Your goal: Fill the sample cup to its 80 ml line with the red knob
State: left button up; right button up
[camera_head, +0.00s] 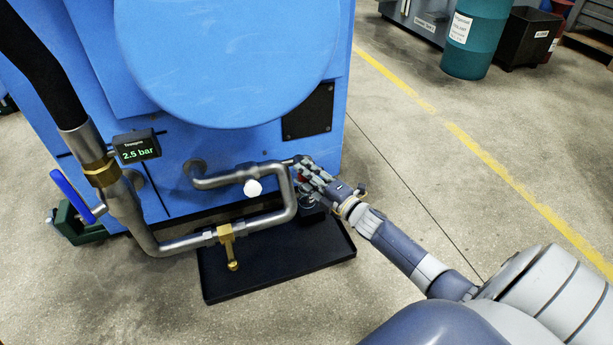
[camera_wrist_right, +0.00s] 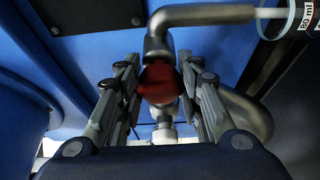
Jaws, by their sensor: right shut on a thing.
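The red knob (camera_wrist_right: 158,82) sits on a metal valve body in the right wrist view, between the fingers of my right gripper (camera_wrist_right: 160,95). My right gripper (camera_head: 308,174) is shut on the knob at the right end of the pipework. The clear sample cup (camera_wrist_right: 306,18) is cut off at the top right corner of the wrist view, with an "ml" marking and a white spout tip beside it. Its liquid level cannot be read. My left gripper is not in view.
A black drip tray (camera_head: 225,283) lies under the bent metal pipes (camera_head: 185,243). A brass valve (camera_head: 228,246) and a blue lever (camera_head: 72,195) are left of my gripper. A gauge display (camera_head: 137,149) reads 2.5 bar. The blue machine (camera_head: 230,60) stands behind.

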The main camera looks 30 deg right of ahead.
jog(key=m+t, duration=0.1)
jog(key=m, duration=0.2)
jog(key=m+t+b, duration=0.1)
jog(key=m, duration=0.2)
jog(key=shift+f+h, duration=0.15)
jog(key=shift+h, duration=0.15)
jog(key=shift+m, duration=0.4)
jog(key=o, duration=1.1)
jog(key=v, duration=1.2)
jog(key=shift+a+f, duration=0.1)
jog(key=shift+f, duration=0.1)
